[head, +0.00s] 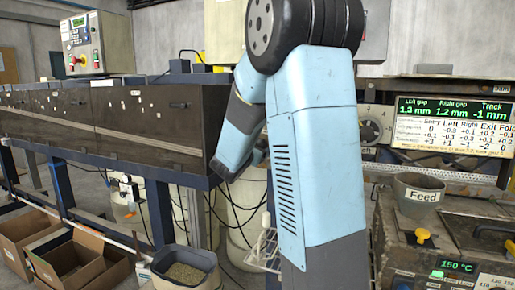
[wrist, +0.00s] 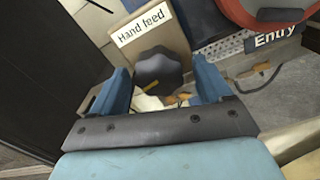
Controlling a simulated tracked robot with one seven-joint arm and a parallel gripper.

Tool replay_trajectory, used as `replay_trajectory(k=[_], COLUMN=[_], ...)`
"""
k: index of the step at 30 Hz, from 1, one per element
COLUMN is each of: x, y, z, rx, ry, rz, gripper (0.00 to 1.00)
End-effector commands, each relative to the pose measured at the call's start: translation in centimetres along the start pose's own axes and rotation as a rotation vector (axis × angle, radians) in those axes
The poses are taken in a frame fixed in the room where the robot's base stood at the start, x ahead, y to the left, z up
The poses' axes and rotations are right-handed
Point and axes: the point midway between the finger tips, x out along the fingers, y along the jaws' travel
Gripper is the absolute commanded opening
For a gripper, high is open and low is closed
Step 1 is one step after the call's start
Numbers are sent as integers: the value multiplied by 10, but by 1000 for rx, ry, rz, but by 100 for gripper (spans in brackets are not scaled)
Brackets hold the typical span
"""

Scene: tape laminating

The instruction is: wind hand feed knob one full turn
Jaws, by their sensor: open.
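The hand feed knob (wrist: 158,72) is a dark, lobed knob with a yellow pointer mark on its lower edge, in the wrist view. It sits just below a white label reading "Hand feed" (wrist: 140,27). My gripper (wrist: 160,85) is open, with one blue finger on each side of the knob. A gap seems to show on both sides, but I cannot tell for sure whether either finger touches it. In the head view my blue arm hides the gripper and the knob.
An orange-red round part (wrist: 262,14) and an "Entry" label (wrist: 276,34) are right of the knob. In the head view, a "Feed" pot (head: 417,194) and a display panel (head: 452,122) stand at right. Cardboard boxes (head: 78,262) and a grey bin (head: 185,270) are at lower left.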

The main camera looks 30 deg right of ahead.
Motion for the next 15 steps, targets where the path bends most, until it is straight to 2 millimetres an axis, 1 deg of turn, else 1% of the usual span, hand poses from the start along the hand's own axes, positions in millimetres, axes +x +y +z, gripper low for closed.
replay_trajectory(k=[1, 4, 13, 14, 15], x=[5, 9, 11, 11, 11], y=[0, 0, 0, 0, -1], z=[0, 0, 0, 0, 0], rx=[0, 0, 1, 1, 1], ry=[-1, -1, 0, 0, 0], rz=[-2, -1, -1, -1, -1], gripper=[78, 78, 78, 77, 73])
